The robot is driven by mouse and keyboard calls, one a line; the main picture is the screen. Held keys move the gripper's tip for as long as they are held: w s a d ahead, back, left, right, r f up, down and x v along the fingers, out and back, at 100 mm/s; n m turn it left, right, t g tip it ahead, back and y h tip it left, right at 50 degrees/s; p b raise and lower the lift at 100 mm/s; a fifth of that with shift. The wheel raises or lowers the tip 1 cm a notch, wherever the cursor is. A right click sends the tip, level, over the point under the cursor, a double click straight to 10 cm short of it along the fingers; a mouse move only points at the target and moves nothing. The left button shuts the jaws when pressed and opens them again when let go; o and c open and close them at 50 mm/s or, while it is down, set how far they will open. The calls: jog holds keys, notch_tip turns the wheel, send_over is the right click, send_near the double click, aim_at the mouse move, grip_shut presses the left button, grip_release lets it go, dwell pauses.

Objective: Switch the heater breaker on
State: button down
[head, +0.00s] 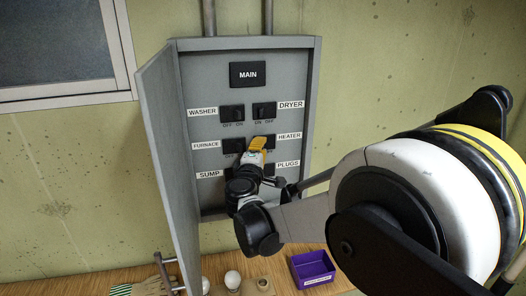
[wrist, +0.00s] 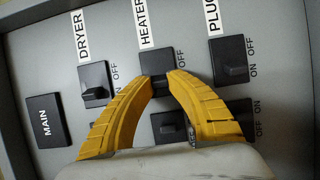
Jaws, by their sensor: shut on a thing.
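The heater breaker (wrist: 157,62) is a black switch beside the HEATER label in the right column of the grey breaker panel. The HEATER label also shows in the head view (head: 289,135). My gripper (wrist: 163,83) has its yellow fingertips on either side of the heater breaker's toggle and is shut on it. In the head view my gripper (head: 259,143) covers most of that breaker. The fingers hide part of the toggle and its ON mark, so I cannot tell its exact position.
The dryer breaker (head: 264,110) and plugs breaker (wrist: 231,60) sit close on either side. The furnace breaker (wrist: 171,126) shows between my fingers. The panel door (head: 170,165) stands open at left. Below, a wooden bench (head: 80,284) holds a purple box (head: 312,268).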

jog(key=shift+h, duration=0.3)
jog(key=c, duration=1.3)
grip_release()
jog(key=shift+o, duration=0.2)
jog(key=s+a, duration=0.2)
jog(key=s, duration=1)
jog(key=shift+w, duration=0.1)
